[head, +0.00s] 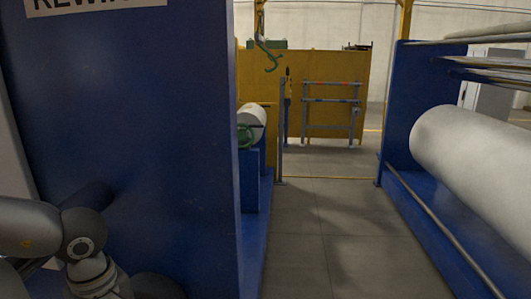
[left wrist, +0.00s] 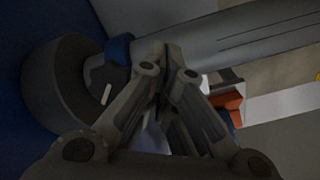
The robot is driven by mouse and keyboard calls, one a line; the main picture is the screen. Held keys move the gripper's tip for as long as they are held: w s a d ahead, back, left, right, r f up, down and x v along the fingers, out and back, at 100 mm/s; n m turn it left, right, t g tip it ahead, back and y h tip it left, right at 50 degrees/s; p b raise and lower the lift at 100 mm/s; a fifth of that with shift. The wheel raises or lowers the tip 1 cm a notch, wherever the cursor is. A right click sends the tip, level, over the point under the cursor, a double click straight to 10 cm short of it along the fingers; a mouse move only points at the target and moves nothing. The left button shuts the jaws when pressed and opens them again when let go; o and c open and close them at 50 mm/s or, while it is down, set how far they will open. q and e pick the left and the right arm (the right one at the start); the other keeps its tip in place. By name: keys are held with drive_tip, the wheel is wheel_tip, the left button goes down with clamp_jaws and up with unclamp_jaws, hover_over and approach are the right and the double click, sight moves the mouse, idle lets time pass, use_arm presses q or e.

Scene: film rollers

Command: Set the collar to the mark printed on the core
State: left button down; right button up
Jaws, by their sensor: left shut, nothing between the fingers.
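In the left wrist view a grey cylinder (left wrist: 235,35), which looks like the core or its shaft, runs from the upper right towards a dark round hub (left wrist: 48,85) at left. A small blue piece (left wrist: 118,48), possibly the collar, sits on it beside the hub. My left gripper (left wrist: 165,48) is shut and empty; its fingertips appear in front of the cylinder, just right of the blue piece. I cannot tell whether they touch. A short pale stroke (left wrist: 106,94) shows near the hub; I cannot tell if it is the printed mark. My right gripper is out of view.
A tall blue machine panel (head: 130,130) fills the left of the head view, close to my left arm. A large white roll (head: 470,155) lies in a blue frame at right. A grey floor aisle (head: 325,225) between them is clear. An orange part (left wrist: 226,101) shows in the left wrist view.

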use_arm(q)
drive_tip(key=shift+w, duration=0.2)
idle(0.3)
drive_tip(key=shift+w+b, duration=0.4)
drive_tip(key=shift+w, duration=0.2)
drive_tip(key=shift+w+d, duration=0.1)
drive_tip(key=shift+w, duration=0.25)
drive_tip(key=shift+s, duration=0.1)
drive_tip(key=shift+s+b, duration=0.6)
drive_tip(key=shift+s, duration=0.05)
wheel_tip(320, 180, up, 9)
drive_tip(key=p, duration=0.4)
drive_tip(key=shift+p, duration=0.35)
